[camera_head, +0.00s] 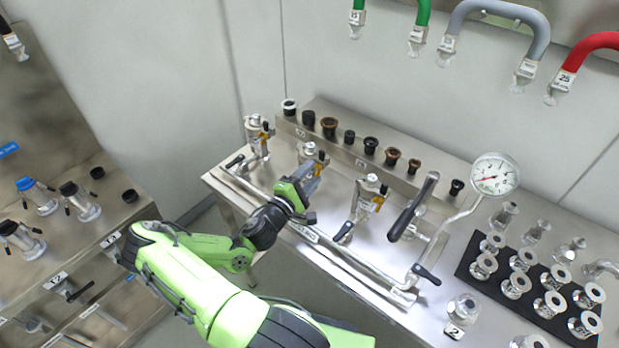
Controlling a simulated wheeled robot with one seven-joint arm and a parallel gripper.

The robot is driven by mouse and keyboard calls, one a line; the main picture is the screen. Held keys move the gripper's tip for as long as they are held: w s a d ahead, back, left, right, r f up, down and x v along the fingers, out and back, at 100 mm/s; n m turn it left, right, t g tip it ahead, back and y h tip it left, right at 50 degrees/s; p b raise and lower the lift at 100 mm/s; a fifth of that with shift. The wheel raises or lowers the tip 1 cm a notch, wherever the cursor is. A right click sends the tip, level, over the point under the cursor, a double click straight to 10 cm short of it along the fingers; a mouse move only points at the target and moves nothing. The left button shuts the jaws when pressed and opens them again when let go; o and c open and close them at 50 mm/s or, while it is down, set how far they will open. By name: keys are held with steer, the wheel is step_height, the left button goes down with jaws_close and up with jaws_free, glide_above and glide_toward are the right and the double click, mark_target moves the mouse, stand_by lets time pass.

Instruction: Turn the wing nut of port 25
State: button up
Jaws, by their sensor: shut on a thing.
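Three upright metal ports with clamps stand in a row on the steel bench: a left one (257,134), a middle one (309,151) and a right one (371,190). My gripper (316,172) is at the middle port, reaching in from the front left. It is shut on a small part at that port's clamp, seemingly the wing nut, which is mostly hidden by the gripper. The number of this port cannot be read. The clamps of the left and right ports show orange-brown parts, and my gripper is apart from them.
A pipe with black handles (408,208) runs along the bench front, right of my gripper. A pressure gauge (494,174) stands further right. Dark caps (371,145) line the raised ledge behind. Metal fittings sit on a black mat (476,255). Hoses (595,42) hang above.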

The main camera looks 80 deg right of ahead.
stand_by(0.4)
steer(key=o, duration=1.1)
steer(key=b+v, duration=0.2)
steer(key=v, duration=1.3)
steer(key=shift+w+a, duration=0.1)
steer(key=shift+a, duration=0.3)
